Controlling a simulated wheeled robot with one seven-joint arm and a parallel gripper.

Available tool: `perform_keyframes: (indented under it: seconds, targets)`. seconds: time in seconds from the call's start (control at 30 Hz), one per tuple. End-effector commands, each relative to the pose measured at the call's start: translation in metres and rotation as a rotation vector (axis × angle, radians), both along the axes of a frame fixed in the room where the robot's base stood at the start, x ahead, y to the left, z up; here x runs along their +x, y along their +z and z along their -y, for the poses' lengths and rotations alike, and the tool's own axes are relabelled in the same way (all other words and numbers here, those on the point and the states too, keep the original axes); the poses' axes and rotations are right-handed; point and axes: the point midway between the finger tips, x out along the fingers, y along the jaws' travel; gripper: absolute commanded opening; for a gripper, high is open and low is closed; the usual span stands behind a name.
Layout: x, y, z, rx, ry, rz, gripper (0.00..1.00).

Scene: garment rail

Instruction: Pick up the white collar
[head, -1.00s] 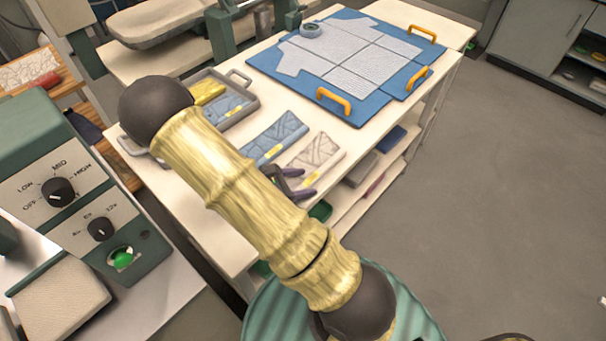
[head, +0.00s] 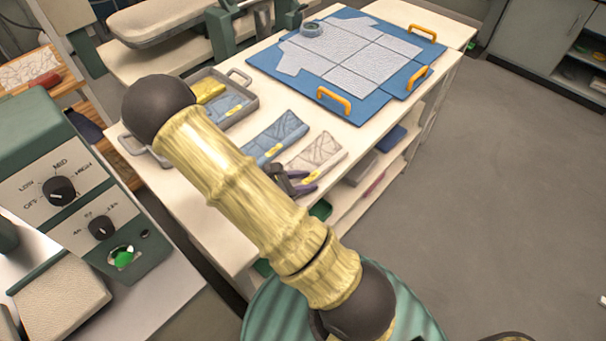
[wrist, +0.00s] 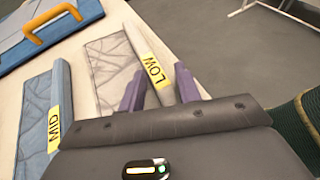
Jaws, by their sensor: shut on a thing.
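The white collar (head: 316,151) lies at the right front edge of the white table, with a pale band and a yellow tag along one side. In the wrist view the white collar (wrist: 108,72) shows its grey line pattern, and its tag reads LOW. My gripper (head: 304,182) has purple fingers, one on each side of the banded edge. In the wrist view my gripper (wrist: 160,88) is shut on that band. The collar looks flat at table level; I cannot tell whether it is lifted.
A blue collar (head: 274,138) tagged MID lies just left of the white one. A grey tray (head: 240,112) holds yellow and blue pieces. A blue board (head: 272,62) with orange handles covers the table's far part. Open floor lies to the right.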

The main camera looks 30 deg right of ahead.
Motion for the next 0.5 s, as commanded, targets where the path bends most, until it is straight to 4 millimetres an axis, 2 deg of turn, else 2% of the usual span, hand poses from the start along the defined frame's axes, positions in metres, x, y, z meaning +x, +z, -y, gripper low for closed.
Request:
perform_keyframes:
  seconds: [0.27,0.4,0.5]
  targets:
    - [0.000,0.000,0.000,0.002,0.000,0.001,0.11]
    - [0.000,0.007,0.000,0.001,-0.001,0.003,0.00]
    - [0.000,0.018,0.000,0.001,-0.002,0.004,0.00]
